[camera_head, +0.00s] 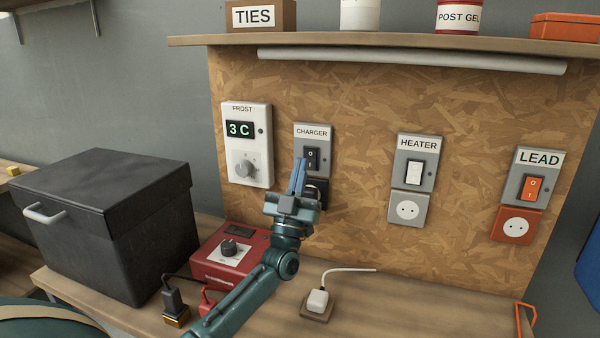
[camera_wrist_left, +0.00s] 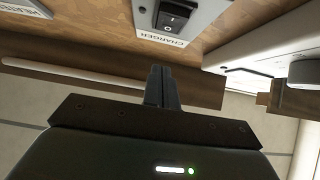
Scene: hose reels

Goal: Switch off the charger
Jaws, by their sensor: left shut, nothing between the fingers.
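The charger switch is a black rocker (camera_head: 312,159) on a grey plate labelled CHARGER (camera_head: 328,140), fixed to the chipboard panel. A black plug (camera_head: 318,190) sits just below it, partly hidden by my gripper. My left gripper (camera_head: 299,162) is shut and empty, with its blue fingers pointing up beside the rocker's left edge in the head view. I cannot tell whether the fingertips touch it. In the left wrist view the rocker (camera_wrist_left: 175,18) and plate (camera_wrist_left: 190,8) appear beyond the shut fingers (camera_wrist_left: 160,72), with a visible gap in the picture. My right gripper is not in view.
A FROST thermostat (camera_head: 247,145) reading 3 C is left of the charger plate. HEATER (camera_head: 415,165) and LEAD (camera_head: 531,188) switches are to the right. A black box (camera_head: 120,220), red charger unit (camera_head: 228,255) and white plug (camera_head: 317,302) stand on the bench. A shelf (camera_head: 400,40) overhangs the panel.

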